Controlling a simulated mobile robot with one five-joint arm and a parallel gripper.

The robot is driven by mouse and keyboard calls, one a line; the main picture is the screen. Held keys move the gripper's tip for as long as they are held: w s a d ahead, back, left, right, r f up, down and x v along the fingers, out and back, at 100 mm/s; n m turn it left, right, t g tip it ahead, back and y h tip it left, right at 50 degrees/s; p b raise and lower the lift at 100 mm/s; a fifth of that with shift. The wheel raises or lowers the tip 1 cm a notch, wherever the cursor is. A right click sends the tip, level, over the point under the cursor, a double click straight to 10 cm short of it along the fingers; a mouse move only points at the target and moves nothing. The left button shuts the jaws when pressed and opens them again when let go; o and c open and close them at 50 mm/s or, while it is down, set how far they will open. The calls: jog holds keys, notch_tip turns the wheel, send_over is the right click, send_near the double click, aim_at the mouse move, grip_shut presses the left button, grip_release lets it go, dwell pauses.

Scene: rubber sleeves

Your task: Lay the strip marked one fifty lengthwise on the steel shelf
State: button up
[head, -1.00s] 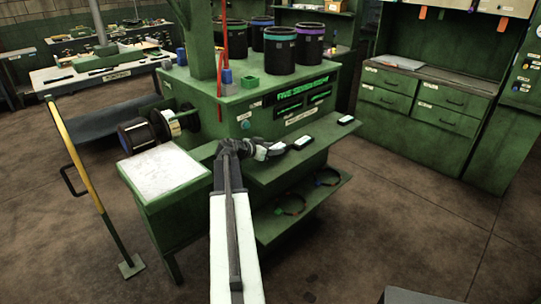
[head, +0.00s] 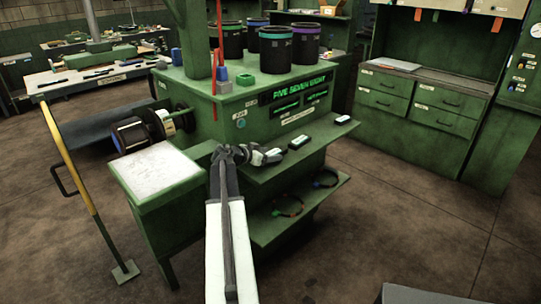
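My gripper (head: 230,154) is at the end of my arm, at the left end of the long green shelf (head: 262,174) on the front of the green machine. Its fingers are dark and small, so I cannot tell whether they are open or shut. Just right of it lies a dark strip-like piece with a pale label (head: 273,155). Two similar labelled pieces lie farther along the shelf, one in the middle (head: 298,142) and one at the right end (head: 342,120). Their markings are too small to read, so I cannot tell which is one fifty. I cannot single out the steel shelf.
A green stand with a whitish top (head: 158,168) is left of my gripper, beside a dark roll (head: 130,134). A lower shelf (head: 312,207) holds two rings. A yellow post (head: 82,180) stands at left. The floor at right is clear.

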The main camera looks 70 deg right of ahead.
jog(key=shift+a+r+p, duration=0.1)
jog(key=shift+r+p, duration=0.25)
jog(key=p+v, duration=0.4)
jog(key=v, duration=0.6)
jog(key=shift+w+a+r, duration=0.15)
jog(key=shift+a, duration=0.15)
jog(key=shift+w+a+r, duration=0.1)
jog(key=shift+w+a, duration=0.15)
jog(key=shift+a, duration=0.2)
jog(key=shift+r, duration=0.1)
